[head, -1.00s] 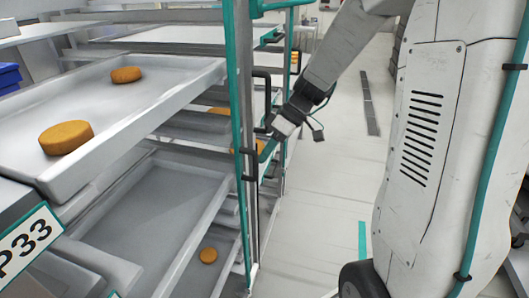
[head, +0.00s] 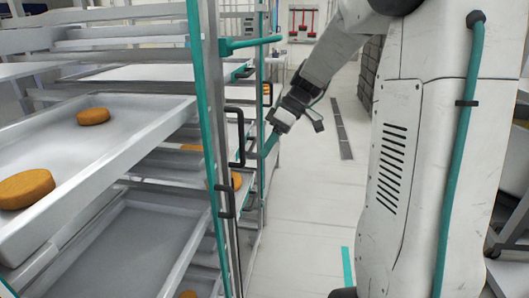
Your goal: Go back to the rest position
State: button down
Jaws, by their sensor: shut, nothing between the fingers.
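My gripper (head: 268,141) is at the end of my arm, beside the teal-edged post of the tray rack (head: 204,120). Its fingers point down and to the left, and they look shut with nothing held. Part of the fingers blends with the teal rack parts behind them, so I cannot tell whether they touch the rack. My arm comes down to it from the upper right.
A grey tray (head: 120,150) on the left holds two orange-brown rounds (head: 93,116). Lower trays hold more rounds, partly hidden by the rack posts. A black handle (head: 240,137) is on the rack. The pale floor (head: 310,215) between rack and my body is clear.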

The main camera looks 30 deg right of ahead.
dwell(0.4)
jog(key=s+a+m+h, duration=0.3)
jog(key=s+a+m, duration=0.1)
jog(key=s, duration=0.8)
jog(key=s+a+r+m+h, duration=0.1)
jog(key=s+a+m+h, duration=0.3)
jog(key=s, duration=0.8)
jog(key=shift+s+a+r+t, duration=0.15)
jog(key=shift+a+r+t, duration=0.2)
jog(key=shift+a, duration=0.9)
jog(key=shift+f, duration=0.1)
